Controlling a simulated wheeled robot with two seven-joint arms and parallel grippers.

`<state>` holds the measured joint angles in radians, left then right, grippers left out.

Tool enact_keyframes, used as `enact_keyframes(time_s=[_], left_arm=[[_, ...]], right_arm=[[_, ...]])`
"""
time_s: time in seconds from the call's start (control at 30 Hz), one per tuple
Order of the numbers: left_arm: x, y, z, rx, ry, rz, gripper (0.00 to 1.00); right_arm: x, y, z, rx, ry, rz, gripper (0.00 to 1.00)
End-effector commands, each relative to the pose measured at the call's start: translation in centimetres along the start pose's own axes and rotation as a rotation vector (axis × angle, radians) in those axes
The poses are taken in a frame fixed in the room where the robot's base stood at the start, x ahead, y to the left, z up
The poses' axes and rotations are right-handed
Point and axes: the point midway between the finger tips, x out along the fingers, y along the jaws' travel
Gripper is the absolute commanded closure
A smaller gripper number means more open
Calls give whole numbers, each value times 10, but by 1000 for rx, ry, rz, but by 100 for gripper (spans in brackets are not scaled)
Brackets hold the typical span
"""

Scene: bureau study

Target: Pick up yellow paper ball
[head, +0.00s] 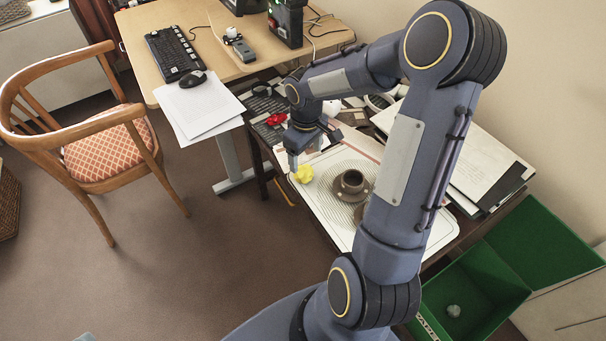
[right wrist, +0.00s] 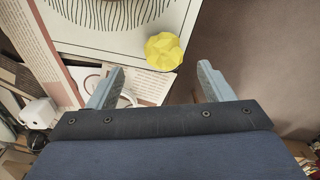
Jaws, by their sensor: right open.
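The yellow paper ball (head: 304,174) lies near the left edge of a white sheet with a printed line pattern on the low dark table. In the right wrist view the yellow paper ball (right wrist: 164,51) shows just beyond the fingertips, between their lines. My right gripper (head: 296,152) points down beside and slightly above the ball in the head view. Its two fingers stand apart with nothing between them, also in the right wrist view (right wrist: 158,80). My left gripper is not clearly seen.
A dark cup on a saucer (head: 352,184) stands right of the ball. A green bin (head: 480,290) with a crumpled ball inside is at lower right. A wooden chair (head: 110,150) and a desk (head: 180,30) are at left. Papers and a keyboard lie behind my gripper.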

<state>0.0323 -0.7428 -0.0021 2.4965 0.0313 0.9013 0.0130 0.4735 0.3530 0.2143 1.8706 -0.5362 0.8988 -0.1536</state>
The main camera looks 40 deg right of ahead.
Motion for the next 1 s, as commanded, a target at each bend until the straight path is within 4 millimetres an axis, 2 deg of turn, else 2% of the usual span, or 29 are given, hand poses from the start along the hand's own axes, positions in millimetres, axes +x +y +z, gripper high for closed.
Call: enact_keyframes(time_s=[0.43, 0.57, 0.77, 1.0], left_arm=[[5, -2, 3, 0, 0, 0, 64], [6, -3, 3, 0, 0, 0, 64], [6, -3, 3, 0, 0, 0, 64], [6, -3, 3, 0, 0, 0, 64]], right_arm=[[60, -6, -3, 2, -3, -4, 26], [68, -5, -3, 0, -1, -2, 26], [68, -5, -3, 1, 0, -1, 26], [68, -5, -3, 1, 0, -1, 55]])
